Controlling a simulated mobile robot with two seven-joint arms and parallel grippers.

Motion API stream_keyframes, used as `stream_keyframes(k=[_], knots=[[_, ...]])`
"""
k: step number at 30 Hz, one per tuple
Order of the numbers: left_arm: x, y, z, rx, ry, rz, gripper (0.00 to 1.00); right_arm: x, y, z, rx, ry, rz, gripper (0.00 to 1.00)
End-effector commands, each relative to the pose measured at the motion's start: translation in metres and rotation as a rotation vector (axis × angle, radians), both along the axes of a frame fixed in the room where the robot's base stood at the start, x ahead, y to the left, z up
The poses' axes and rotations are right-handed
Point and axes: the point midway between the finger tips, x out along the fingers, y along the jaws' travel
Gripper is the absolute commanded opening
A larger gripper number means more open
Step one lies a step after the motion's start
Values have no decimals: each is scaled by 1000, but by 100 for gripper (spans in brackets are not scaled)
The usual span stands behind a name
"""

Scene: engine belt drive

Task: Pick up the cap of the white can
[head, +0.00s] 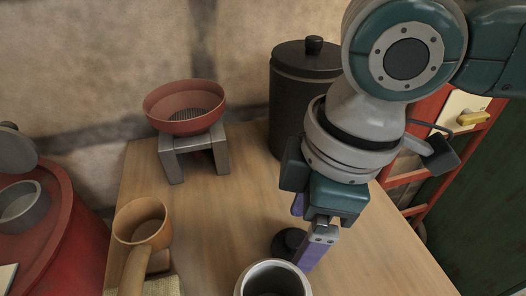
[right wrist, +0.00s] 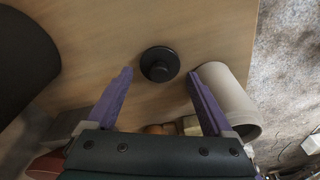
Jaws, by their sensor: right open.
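The cap is a small black disc with a knob, lying on the table between and just ahead of my right fingertips in the right wrist view (right wrist: 159,62). In the head view the cap (head: 286,242) is partly hidden by my right gripper (head: 302,236). My right gripper, also in the right wrist view (right wrist: 160,74), is open, with purple fingers apart and nothing held. The white can (head: 273,270) is open-topped and stands at the bottom edge of the head view. In the right wrist view the can (right wrist: 232,98) is beside the right finger. My left gripper is out of view.
A dark lidded canister (head: 300,100) stands behind the gripper. A red bowl (head: 185,108) rests on a grey stand (head: 172,160). A wooden cup (head: 142,222) is at the left front. A red drum (head: 65,240) is beyond the table's left edge. The table's middle is clear.

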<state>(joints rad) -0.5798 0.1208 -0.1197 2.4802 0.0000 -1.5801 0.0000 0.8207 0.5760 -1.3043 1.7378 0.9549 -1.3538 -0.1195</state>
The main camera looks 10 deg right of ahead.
Motion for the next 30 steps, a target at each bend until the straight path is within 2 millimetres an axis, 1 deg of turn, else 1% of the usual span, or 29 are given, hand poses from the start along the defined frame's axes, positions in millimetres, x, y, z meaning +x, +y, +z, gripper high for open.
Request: stream_keyframes(k=[1,4,7,12,14,30], knots=[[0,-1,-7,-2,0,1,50,0,1,-12,-1,1,0,86],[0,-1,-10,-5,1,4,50,1,2,-22,-1,-1,1,86],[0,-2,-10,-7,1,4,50,1,3,-25,0,-1,2,86],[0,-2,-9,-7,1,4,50,1,3,-24,0,-1,2,86],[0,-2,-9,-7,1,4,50,1,3,-24,0,-1,2,81],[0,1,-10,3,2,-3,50,1,3,-24,0,-1,1,20]])
